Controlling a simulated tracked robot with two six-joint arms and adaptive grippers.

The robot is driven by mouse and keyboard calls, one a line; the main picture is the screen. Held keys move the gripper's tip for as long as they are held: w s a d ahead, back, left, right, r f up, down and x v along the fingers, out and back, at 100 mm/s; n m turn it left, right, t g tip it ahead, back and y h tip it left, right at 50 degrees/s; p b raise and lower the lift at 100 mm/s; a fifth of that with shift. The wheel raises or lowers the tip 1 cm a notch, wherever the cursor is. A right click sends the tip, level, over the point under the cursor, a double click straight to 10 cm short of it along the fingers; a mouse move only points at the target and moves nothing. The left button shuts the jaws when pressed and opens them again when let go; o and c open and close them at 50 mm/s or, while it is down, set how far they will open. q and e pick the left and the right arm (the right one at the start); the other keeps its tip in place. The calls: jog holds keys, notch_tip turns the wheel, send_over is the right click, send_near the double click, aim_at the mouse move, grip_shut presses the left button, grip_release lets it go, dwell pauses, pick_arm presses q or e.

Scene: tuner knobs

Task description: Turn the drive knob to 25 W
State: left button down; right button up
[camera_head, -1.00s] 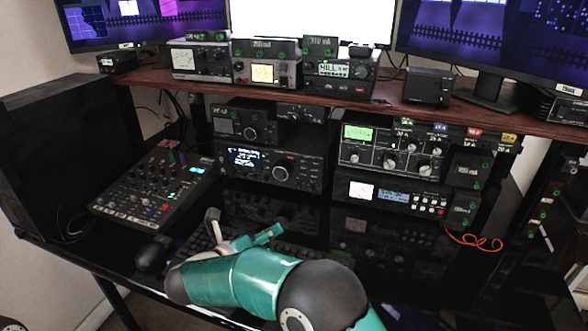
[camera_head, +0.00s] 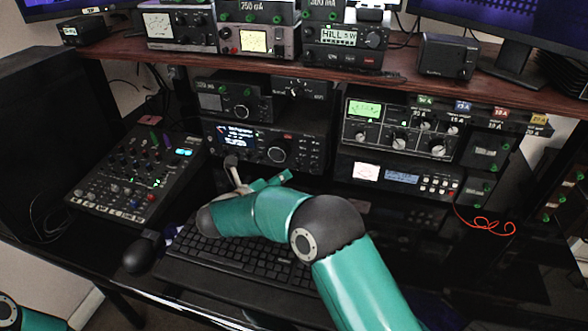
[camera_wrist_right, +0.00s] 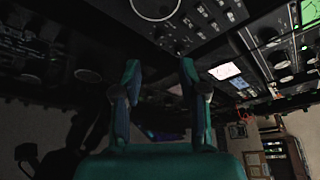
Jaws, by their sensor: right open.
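I cannot read which knob is marked as the drive knob. A black radio (camera_head: 312,152) on the lower shelf level has a lit blue-white display and a large tuning knob (camera_head: 277,155). My right gripper (camera_head: 254,180) is in front of and just below this radio, above the keyboard. In the right wrist view the open, empty right gripper (camera_wrist_right: 160,76) points toward a dark panel with a large round knob (camera_wrist_right: 155,7) and several small knobs. The fingers appear apart from the panel. My left gripper is out of view; only part of that arm shows at bottom left.
A unit with a green display (camera_head: 365,109) and several knobs stands right of the radio. A mixer (camera_head: 140,175) lies left. A keyboard (camera_head: 240,256) and mouse (camera_head: 141,254) are below my right arm. A shelf (camera_head: 200,57) with instruments overhangs the radios.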

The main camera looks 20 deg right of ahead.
aim_at(297, 169)
jog(key=x, duration=0.7)
jog(key=shift+w+d+f+p, duration=0.15)
jog(key=shift+w+d+p, duration=0.05)
jog(key=shift+d+p, duration=0.1)
grip_shut()
jog(key=shift+s+d, duration=0.1)
jog(key=shift+d, duration=0.1)
jog(key=shift+a, duration=0.15)
